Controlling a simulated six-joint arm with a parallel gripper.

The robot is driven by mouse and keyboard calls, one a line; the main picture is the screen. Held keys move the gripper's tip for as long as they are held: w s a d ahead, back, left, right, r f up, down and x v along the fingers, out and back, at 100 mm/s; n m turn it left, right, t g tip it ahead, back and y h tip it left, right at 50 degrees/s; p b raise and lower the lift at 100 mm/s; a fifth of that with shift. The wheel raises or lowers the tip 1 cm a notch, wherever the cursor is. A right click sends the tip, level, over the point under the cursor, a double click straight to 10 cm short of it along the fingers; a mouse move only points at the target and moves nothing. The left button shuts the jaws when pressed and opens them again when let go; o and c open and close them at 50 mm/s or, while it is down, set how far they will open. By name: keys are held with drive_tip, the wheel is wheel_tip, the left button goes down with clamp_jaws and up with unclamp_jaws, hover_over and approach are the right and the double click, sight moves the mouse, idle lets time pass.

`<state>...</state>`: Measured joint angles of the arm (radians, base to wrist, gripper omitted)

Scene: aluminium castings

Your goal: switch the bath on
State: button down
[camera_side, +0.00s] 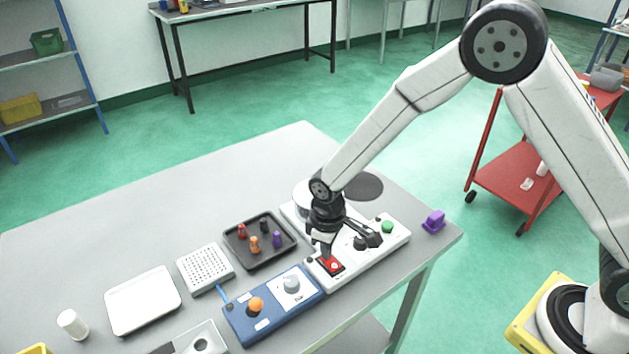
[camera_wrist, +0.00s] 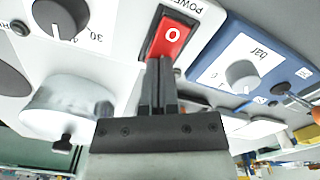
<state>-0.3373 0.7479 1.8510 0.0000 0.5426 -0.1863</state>
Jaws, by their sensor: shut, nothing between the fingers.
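The bath is a white unit (camera_side: 392,240) at the table's front right, with a red rocker switch (camera_side: 331,267), dark knobs and a green button (camera_side: 387,227). In the wrist view the red switch (camera_wrist: 172,38) sits in a black frame, with an "O" mark showing and "POWER" printed beside it. My gripper (camera_side: 325,256) is shut and empty, pointing down at the switch. In the wrist view its fingertips (camera_wrist: 161,68) cover the near end of the switch; I cannot tell whether they touch it. A dark knob (camera_wrist: 60,18) with numbers is left of the switch.
A blue box (camera_side: 262,318) with orange and grey knobs stands close left of the bath. A dark tray (camera_side: 262,256) with several small coloured pieces lies behind it. A purple block (camera_side: 433,221) is near the right corner. The table's back left is clear.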

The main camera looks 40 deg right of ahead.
drive_tip(key=shift+f, duration=0.2)
drive_tip(key=shift+r, duration=3.55)
drive_tip(key=shift+s+d+r, duration=0.25)
drive_tip(key=shift+d, duration=0.25)
drive_tip(key=s+d+r+m+t, duration=0.2)
drive_tip(key=s+d+r+m, duration=0.2)
drive_tip(key=s+d, duration=0.8)
drive_tip(key=shift+s+d+r+m+t, duration=0.2)
drive_tip(key=shift+s+d+m+t, duration=0.15)
drive_tip(key=shift+d+m, duration=0.55)
drive_tip(key=shift+a, duration=0.15)
